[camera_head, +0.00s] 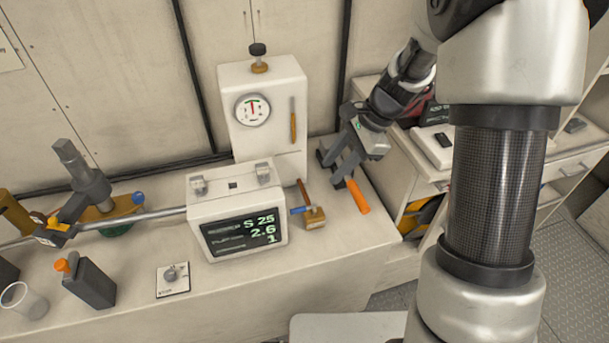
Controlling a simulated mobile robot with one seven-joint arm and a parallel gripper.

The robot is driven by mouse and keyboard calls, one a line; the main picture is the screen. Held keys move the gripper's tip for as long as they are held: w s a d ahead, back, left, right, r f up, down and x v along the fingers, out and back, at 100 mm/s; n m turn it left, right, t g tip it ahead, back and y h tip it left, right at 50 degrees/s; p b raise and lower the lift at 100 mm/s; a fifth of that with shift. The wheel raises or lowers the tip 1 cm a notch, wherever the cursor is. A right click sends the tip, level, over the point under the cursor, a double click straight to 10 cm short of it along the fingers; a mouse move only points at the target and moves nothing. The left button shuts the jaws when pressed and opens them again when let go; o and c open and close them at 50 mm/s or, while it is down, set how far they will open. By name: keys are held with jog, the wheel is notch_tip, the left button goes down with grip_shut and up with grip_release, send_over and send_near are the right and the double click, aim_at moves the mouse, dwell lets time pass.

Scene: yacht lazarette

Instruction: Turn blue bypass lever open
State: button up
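A short blue lever (300,210) sticks out to the left from a small brass block (315,220) at the right side of the white display box. The lever lies roughly level in the picture. A second blue part, a round knob (138,197), sits at the left by the grey pipe fitting; I cannot tell which of the two is the bypass lever. My gripper (331,169) is above and to the right of the brass block, apart from it. Its fingers are spread with a gap between them, and I see nothing held. An orange handle (358,196) shows just beside the fingers.
The white display box (237,216) stands left of the brass block. A white gauge housing (263,105) rises behind. The bench front right is clear.

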aim_at(301, 208)
jog(key=b+x, duration=0.1)
jog(key=x, duration=1.6)
jog(key=shift+a+f+b, duration=0.1)
jog(key=shift+f+b, duration=0.2)
jog(key=shift+b, duration=0.05)
grip_shut()
